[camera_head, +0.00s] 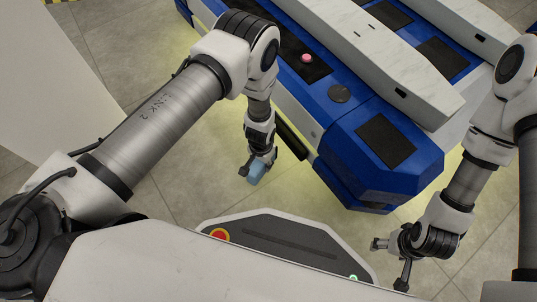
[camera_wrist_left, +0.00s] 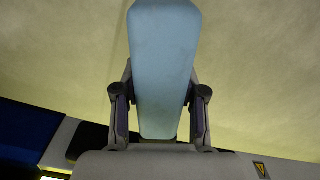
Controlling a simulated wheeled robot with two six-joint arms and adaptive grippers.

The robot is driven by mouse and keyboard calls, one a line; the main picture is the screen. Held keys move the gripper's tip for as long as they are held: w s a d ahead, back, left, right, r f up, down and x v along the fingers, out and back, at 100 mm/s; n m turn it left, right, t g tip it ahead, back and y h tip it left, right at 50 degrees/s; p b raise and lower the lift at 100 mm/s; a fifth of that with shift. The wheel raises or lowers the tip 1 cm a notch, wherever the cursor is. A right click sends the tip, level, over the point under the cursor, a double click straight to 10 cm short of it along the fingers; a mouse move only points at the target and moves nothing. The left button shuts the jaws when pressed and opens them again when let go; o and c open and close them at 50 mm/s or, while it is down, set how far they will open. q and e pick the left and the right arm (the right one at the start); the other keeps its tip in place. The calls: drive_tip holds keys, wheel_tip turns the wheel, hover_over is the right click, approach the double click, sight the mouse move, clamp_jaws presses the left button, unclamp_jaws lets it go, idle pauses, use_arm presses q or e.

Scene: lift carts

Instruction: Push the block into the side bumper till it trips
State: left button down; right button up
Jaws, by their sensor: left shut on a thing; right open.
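A light blue block (camera_head: 257,174) is held in my left gripper (camera_head: 258,166), low over the floor to the left of the blue and white cart (camera_head: 338,118). In the left wrist view the block (camera_wrist_left: 165,70) stands between both fingers (camera_wrist_left: 160,105), which close on its sides. A black bumper strip (camera_head: 291,141) runs along the cart's near left side. It is to the right of the block, with a visible gap between them in the head view. My right gripper (camera_head: 388,264) is open and empty, below and right of the cart's near end.
The cart's top carries long white beams (camera_head: 385,60), black pads and a pink button (camera_head: 306,57). A white wall or panel (camera_head: 60,75) stands at the far left. Tiled floor (camera_head: 185,170) is clear to the left of the block.

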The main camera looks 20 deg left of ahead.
use_arm(q)
drive_tip(key=shift+s+a+r+p, duration=0.1)
drive_tip(key=shift+s+a+p, duration=0.25)
drive_tip(key=shift+s, duration=0.2)
drive_tip(key=shift+s+a+p, duration=0.2)
drive_tip(key=shift+s+a, duration=0.25)
drive_tip(key=shift+s, duration=0.1)
drive_tip(key=shift+s+a+p, duration=0.4)
drive_tip(key=shift+s+a, duration=0.3)
drive_tip(key=shift+s, duration=0.2)
drive_tip(key=c, duration=0.6)
unclamp_jaws()
wheel_tip(320, 180, up, 12)
drive_tip(key=shift+f, duration=0.1)
